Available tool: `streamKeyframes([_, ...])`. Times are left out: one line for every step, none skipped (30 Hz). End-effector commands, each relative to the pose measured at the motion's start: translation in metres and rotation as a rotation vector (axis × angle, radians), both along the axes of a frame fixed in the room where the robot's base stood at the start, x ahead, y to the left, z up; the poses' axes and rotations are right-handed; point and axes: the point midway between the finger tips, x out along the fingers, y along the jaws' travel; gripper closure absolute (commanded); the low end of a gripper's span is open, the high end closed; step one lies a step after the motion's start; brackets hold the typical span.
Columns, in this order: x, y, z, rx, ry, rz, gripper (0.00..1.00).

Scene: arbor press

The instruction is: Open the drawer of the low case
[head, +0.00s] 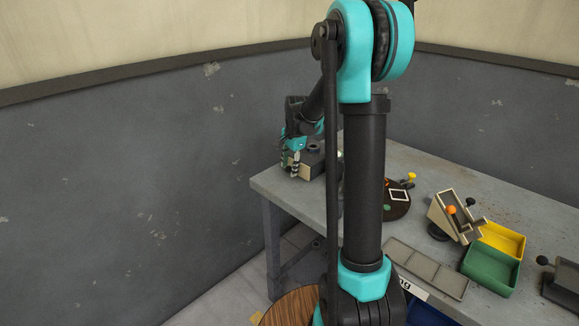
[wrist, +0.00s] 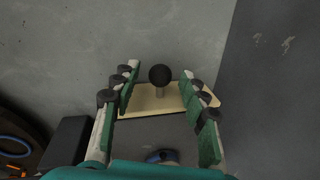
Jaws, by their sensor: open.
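The low case (head: 317,160) is a dark box at the far left end of the grey table, partly hidden by my arm. Its drawer has a beige front (wrist: 150,102) with a round black knob (wrist: 160,74) on a short pale stem. The beige front also shows in the head view (head: 306,172). My gripper (wrist: 160,80) is open over the drawer front, and it shows at the case in the head view (head: 290,162). The knob lies between its green-padded fingers, with a visible gap on both sides. I see no clear gap between drawer and case.
The grey table (head: 262,184) ends just left of the case, near the dark wall. A round dark tray (head: 397,209), a tilted beige stand (head: 446,214), a yellow bin (head: 503,239), a green bin (head: 490,266) and a flat grey tray (head: 428,268) stand farther right.

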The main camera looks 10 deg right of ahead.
Motion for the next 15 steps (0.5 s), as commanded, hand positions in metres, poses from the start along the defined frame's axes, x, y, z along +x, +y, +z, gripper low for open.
streamKeyframes([0.0001, 0.0, -0.0005, 0.0, 0.0, 0.0, 0.56])
streamKeyframes([0.0001, 0.0001, -0.0006, 0.0, 0.0, 0.0, 0.56])
streamKeyframes([0.0, 0.0001, -0.0005, 0.0, 0.0, 0.0, 0.56])
streamKeyframes([0.0, 0.0001, -0.0005, 0.0, 0.0, 0.0, 0.56])
streamKeyframes([0.0, 0.0001, -0.0004, 0.0, 0.0, 0.0, 0.56])
streamKeyframes([0.0, 0.0001, -0.0004, 0.0, 0.0, 0.0, 0.56])
streamKeyframes([0.0, 0.0001, -0.0004, 0.0, 0.0, 0.0, 0.59])
streamKeyframes([0.0001, 0.0002, -0.0004, 0.0, 0.0, 0.0, 0.62])
streamKeyframes([0.0001, 0.0002, -0.0003, 0.0, 0.0, 0.0, 0.67])
streamKeyframes([0.0001, 0.0002, -0.0003, 0.0, 0.0, 0.0, 0.71])
streamKeyframes([0.0001, 0.0002, -0.0003, 0.0, 0.0, 0.0, 0.75])
streamKeyframes([0.0001, 0.0001, -0.0002, 0.0, 0.0, 0.0, 0.8])
streamKeyframes([0.0, 0.0001, -0.0002, 0.0, 0.0, 0.0, 0.83])
streamKeyframes([0.0001, 0.0001, -0.0002, 0.0, 0.0, 0.0, 0.87])
streamKeyframes([0.0001, 0.0001, -0.0002, 0.0, 0.0, 0.0, 0.92])
